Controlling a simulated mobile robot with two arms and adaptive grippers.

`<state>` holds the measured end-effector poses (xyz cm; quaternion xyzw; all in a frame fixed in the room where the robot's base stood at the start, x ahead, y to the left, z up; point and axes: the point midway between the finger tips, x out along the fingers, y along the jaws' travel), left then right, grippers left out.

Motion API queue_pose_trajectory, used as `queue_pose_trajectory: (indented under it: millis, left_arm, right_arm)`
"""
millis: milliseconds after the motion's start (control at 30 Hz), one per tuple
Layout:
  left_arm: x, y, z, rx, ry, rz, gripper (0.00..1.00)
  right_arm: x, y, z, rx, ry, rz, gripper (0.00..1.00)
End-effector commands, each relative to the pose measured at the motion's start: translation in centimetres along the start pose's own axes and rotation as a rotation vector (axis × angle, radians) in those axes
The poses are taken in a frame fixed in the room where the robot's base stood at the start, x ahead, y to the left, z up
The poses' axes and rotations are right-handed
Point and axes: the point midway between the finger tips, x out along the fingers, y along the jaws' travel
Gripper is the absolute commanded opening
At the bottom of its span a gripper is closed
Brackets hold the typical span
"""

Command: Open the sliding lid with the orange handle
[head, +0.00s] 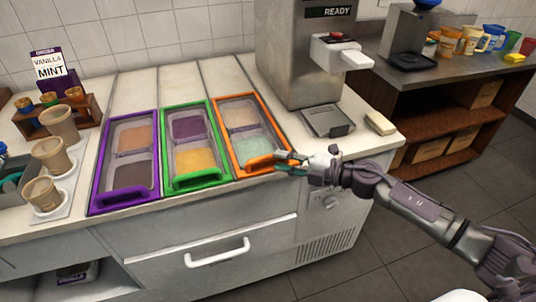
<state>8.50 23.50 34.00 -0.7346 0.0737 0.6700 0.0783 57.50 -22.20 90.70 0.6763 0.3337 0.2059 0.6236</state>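The sliding lid with the orange frame (229,127) is the rightmost of three in the counter. Its orange handle (262,164) is at the front end. The lid looks closed, with a beige and a pale green topping showing through its clear panel. My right gripper (283,165) is at the right end of the orange handle, its fingertips close around or against it. I cannot tell whether the fingers grip the handle, as they are small and overlap it. My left gripper is out of view.
A green lid (187,184) and a purple lid (125,198) lie to the left. A grey dispenser (300,60) with a drip tray (327,121) stands behind right. Paper cups (60,124) stand at the left. A white drawer handle (217,253) juts from the counter front.

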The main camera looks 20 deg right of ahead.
Motion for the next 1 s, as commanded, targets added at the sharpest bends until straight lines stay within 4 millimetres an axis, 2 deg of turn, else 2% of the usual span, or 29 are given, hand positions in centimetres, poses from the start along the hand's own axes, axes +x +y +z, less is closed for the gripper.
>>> queue_pose_trajectory:
  millis: [100,300,667,833,1000]
  left_arm:
    - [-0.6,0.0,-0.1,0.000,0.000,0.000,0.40]
    - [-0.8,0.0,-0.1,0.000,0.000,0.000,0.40]
    - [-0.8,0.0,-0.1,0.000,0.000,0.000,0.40]
    - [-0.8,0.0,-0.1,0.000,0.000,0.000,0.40]
    - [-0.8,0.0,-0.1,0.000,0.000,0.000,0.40]
  right_arm:
    - [2.2,0.3,0.0,-0.001,0.000,0.003,0.28]
    - [4.2,0.1,0.0,0.002,-0.001,0.001,0.28]
    - [4.7,-0.1,0.1,0.000,-0.002,0.000,0.28]
    - [4.7,-0.1,0.1,0.001,-0.002,0.000,0.00]
    - [4.7,-0.1,0.1,0.001,-0.002,0.000,0.00]
